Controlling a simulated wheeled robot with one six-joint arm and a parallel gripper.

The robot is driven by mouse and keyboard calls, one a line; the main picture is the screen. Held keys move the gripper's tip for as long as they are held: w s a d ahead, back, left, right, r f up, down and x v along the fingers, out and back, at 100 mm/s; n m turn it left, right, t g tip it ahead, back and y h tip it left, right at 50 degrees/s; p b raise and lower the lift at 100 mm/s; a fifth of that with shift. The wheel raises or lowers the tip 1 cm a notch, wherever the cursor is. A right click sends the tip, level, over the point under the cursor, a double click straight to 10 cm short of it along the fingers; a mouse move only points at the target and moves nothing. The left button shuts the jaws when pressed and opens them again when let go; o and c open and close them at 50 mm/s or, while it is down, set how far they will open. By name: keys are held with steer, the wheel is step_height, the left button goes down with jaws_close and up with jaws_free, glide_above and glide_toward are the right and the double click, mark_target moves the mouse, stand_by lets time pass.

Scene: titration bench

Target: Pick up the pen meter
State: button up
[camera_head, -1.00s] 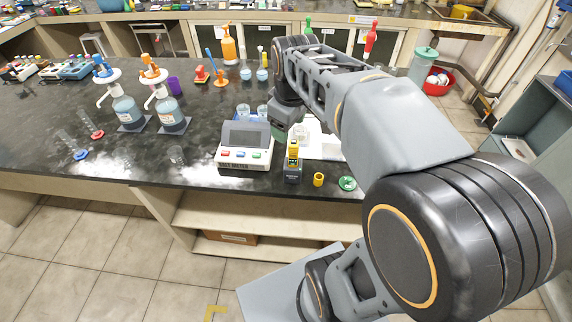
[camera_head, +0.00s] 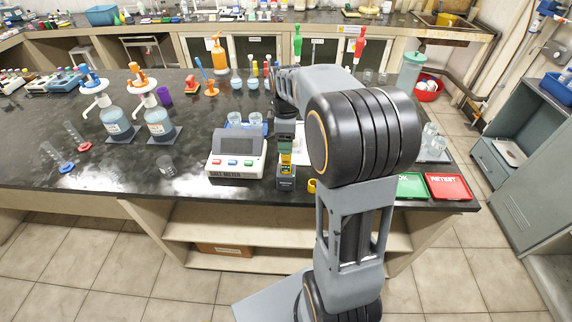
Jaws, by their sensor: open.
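The pen meter (camera_head: 286,168) is a small yellow and dark upright device with a little screen, near the front edge of the black bench. It seems to stand in a dark holder (camera_head: 286,184). My gripper (camera_head: 286,146) is open and, in the picture, directly above the pen meter's top, overlapping it. I cannot tell whether the fingers are around the pen meter or just behind it. The fingertips are small and partly hidden.
A white salt meter (camera_head: 236,163) stands close on the left. A yellow cap (camera_head: 311,186) lies to the right, partly behind my arm. Green (camera_head: 410,186) and red (camera_head: 447,187) trays lie further right. Bottles with pumps (camera_head: 160,125) stand left.

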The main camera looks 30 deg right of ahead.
step_height(320, 180, down, 5)
steer(key=shift+f+p, duration=0.2)
steer(key=shift+p, duration=0.3)
steer(key=shift+c, duration=0.4)
steer(key=shift+d, duration=0.1)
jaws_close()
step_height(320, 180, up, 10)
steer(key=shift+r+b, duration=0.1)
steer(key=shift+b, duration=0.3)
stand_by(0.4)
